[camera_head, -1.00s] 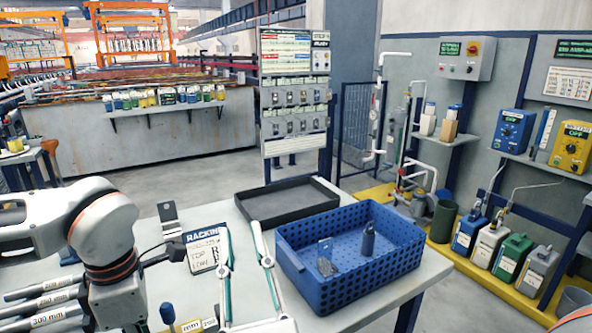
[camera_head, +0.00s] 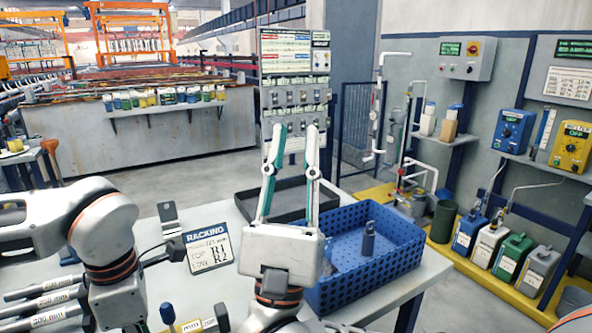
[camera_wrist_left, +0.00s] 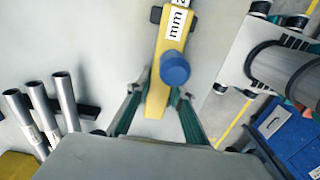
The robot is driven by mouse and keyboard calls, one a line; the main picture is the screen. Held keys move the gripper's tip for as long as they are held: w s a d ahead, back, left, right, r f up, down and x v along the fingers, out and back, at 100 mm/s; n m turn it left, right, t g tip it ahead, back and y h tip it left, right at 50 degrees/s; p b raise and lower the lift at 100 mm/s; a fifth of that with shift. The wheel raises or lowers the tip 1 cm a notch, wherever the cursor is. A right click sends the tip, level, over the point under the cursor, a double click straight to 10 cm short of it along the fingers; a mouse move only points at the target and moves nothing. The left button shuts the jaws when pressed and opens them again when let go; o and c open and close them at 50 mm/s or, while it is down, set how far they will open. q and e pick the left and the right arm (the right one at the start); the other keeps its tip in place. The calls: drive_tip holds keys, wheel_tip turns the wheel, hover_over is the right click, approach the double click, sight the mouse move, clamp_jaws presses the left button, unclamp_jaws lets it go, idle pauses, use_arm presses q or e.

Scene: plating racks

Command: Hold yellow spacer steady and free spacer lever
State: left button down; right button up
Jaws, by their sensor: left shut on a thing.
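The yellow spacer (camera_wrist_left: 155,104) carries a white "mm" label and a round blue knob (camera_wrist_left: 174,68) in the left wrist view. My left gripper (camera_wrist_left: 160,90) is shut on the spacer, one finger on each side of its near end. In the head view the blue knob (camera_head: 167,313) and part of the yellow spacer (camera_head: 190,327) show at the bottom edge; the left fingers are hidden there. I cannot tell which part is the lever. My right gripper (camera_head: 295,128) is open and empty, fingers pointing up, raised in front of the black tray and away from the spacer.
A blue perforated crate (camera_head: 385,262) with a dark bottle-shaped item (camera_head: 368,240) stands right of my right gripper. A black tray (camera_head: 240,202) lies behind it. A racking card (camera_head: 207,250) and a metal bracket (camera_head: 170,218) are left. Grey tubes (camera_wrist_left: 66,100) lie beside the spacer.

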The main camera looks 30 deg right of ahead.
idle(0.4)
use_arm(q)
drive_tip(key=c, duration=1.7)
unclamp_jaws()
drive_tip(key=shift+r, duration=0.1)
